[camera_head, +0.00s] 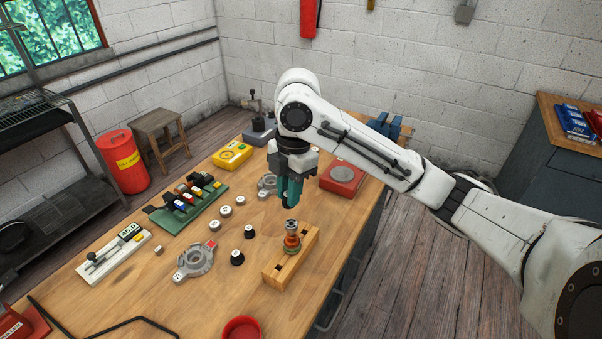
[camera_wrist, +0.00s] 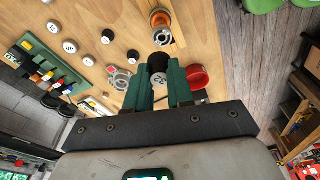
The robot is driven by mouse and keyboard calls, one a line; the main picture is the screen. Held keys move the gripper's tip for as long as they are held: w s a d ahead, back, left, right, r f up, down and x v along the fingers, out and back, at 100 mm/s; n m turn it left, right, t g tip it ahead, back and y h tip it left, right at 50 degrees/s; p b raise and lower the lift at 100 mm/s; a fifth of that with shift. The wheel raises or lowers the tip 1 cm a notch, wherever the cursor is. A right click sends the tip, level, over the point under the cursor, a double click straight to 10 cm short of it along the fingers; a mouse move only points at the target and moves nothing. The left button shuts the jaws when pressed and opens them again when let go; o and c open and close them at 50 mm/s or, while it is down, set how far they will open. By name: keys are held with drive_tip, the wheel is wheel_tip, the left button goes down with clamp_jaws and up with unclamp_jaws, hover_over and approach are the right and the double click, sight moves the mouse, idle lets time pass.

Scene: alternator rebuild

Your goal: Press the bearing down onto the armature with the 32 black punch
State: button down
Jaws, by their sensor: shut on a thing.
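The armature (camera_head: 292,241), with copper-orange and grey parts, stands upright in a wooden block (camera_head: 276,271). It lies below and slightly toward the camera from my gripper, apart from the punch. A silvery ring, seemingly the bearing (camera_wrist: 162,37), shows at the armature's top; how far it is seated I cannot tell.
Two black punches (camera_head: 237,258) and several pale ones (camera_head: 226,211) stand left of the block. A grey housing (camera_head: 194,261), green tool rack (camera_head: 190,208), red dish (camera_head: 242,329) and red box (camera_head: 342,178) are also on the bench. The bench's right edge is close to the block.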

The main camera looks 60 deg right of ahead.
drive_tip(key=shift+s+f, duration=0.2)
drive_tip(key=shift+s, duration=0.1)
drive_tip(key=b, duration=0.4)
hover_over(291, 224)
drive_tip(key=f, duration=0.4)
drive_tip(key=shift+d, duration=0.3)
drive_tip(key=shift+a+f, duration=0.1)
drive_tip(key=shift+f, duration=1.45)
idle(5.0)
